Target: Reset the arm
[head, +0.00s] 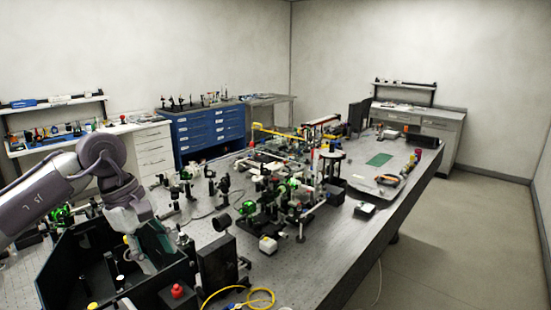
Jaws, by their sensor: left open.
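My left arm comes in from the left, and its gripper (140,262) points down inside a black open-topped box on the bench (338,262). The gripper is open; its fingertips are small and partly lost against the dark inside of the black box (62,268). I cannot make out anything between the fingers. My right gripper is not in the picture.
Optical mounts and green-lit parts (290,185) crowd the middle of the bench. A red knob (177,290) and a yellow cable (262,293) lie near the front. A blue drawer cabinet (208,128) stands behind. The floor at the right is clear.

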